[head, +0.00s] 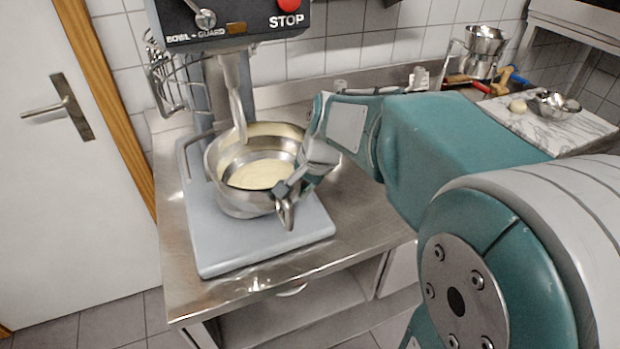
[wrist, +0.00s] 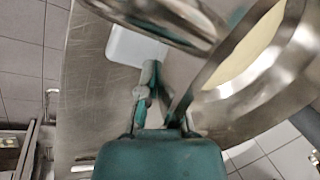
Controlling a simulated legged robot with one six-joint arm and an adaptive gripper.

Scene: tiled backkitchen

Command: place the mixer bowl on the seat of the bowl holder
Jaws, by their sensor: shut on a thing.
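The mixer bowl (head: 235,198) is a shiny steel bowl with pale batter inside, in the head view at the mixer, below the hanging beater (head: 238,118). It looks roughly upright, above the mixer's grey base plate (head: 215,245). My gripper (head: 286,198) is shut on the bowl's handle at its near right side. In the wrist view the bowl (wrist: 262,82) fills the upper right, with my gripper fingers (wrist: 155,100) at left of it. A bowl holder arm (head: 190,145) shows at the bowl's left; its seat is mostly hidden, so I cannot tell whether the bowl touches it.
The mixer head (head: 240,22) with a red stop button and a wire guard (head: 168,80) hang above. A steel table (head: 350,225) carries the mixer. A marble board (head: 550,125) with a small bowl stands far right. A white door (head: 60,180) is at left.

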